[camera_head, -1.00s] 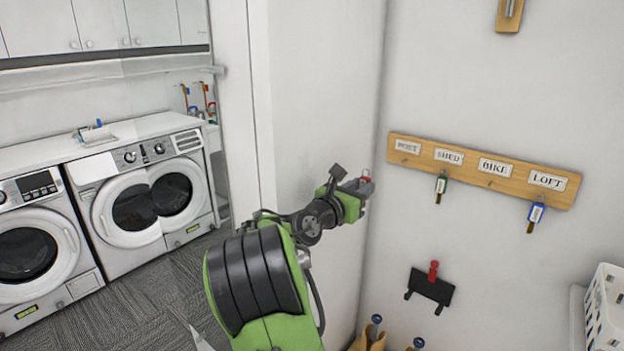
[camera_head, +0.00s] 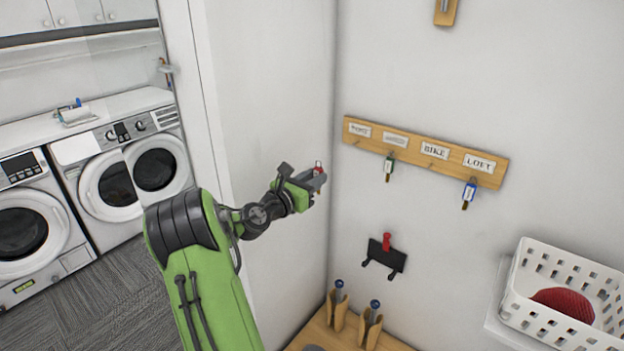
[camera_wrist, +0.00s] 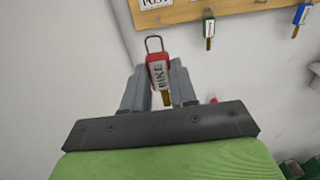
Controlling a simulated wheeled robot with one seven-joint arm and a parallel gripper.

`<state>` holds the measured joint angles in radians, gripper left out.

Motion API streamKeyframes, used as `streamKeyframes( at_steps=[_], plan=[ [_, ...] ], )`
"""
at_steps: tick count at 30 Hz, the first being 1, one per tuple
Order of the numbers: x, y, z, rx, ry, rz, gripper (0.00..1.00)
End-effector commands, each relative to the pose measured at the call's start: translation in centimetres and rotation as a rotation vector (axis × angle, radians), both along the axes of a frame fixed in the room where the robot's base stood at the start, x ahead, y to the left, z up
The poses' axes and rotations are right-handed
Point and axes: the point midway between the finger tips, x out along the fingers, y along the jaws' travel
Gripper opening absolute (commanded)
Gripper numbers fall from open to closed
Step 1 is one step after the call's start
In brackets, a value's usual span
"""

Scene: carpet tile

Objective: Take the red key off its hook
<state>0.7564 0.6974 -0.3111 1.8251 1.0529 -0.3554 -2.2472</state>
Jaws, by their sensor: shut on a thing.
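The red key (camera_wrist: 158,72), with a wire loop on top and a white tag reading BIKE, is held between the fingers of my gripper (camera_wrist: 158,88) in the wrist view. My gripper (camera_head: 314,178) is shut on it in the head view, where a bit of the red key (camera_head: 319,169) shows at the fingertips. The key is off the rack and apart from it. The wooden hook rack (camera_head: 400,148) is on the wall to the right of my gripper. Its BIKE label (camera_head: 434,149) has no key below it.
A green key (camera_head: 389,168) and a blue key (camera_head: 469,193) hang on the rack. Below are a black wall holder with a red knob (camera_head: 386,253), wooden holders (camera_head: 370,328) and a white basket (camera_head: 530,300). Washing machines (camera_head: 110,183) stand at the left.

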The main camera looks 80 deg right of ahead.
Motion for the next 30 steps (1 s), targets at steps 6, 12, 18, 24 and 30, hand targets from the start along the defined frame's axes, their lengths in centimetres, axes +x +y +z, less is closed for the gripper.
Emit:
streamKeyframes(
  at_steps=[6,12,18,24,30],
  plan=[
    [0.6,1.2,-0.3,0.001,-0.001,0.001,0.0],
    [1.1,2.3,-0.1,0.002,0.001,0.002,0.0],
    [1.5,3.3,-0.1,0.002,0.0,0.002,0.0],
    [1.7,3.9,0.0,0.0,0.0,0.001,0.0],
    [1.8,4.0,0.0,0.0,0.001,0.001,0.0]
  ],
)
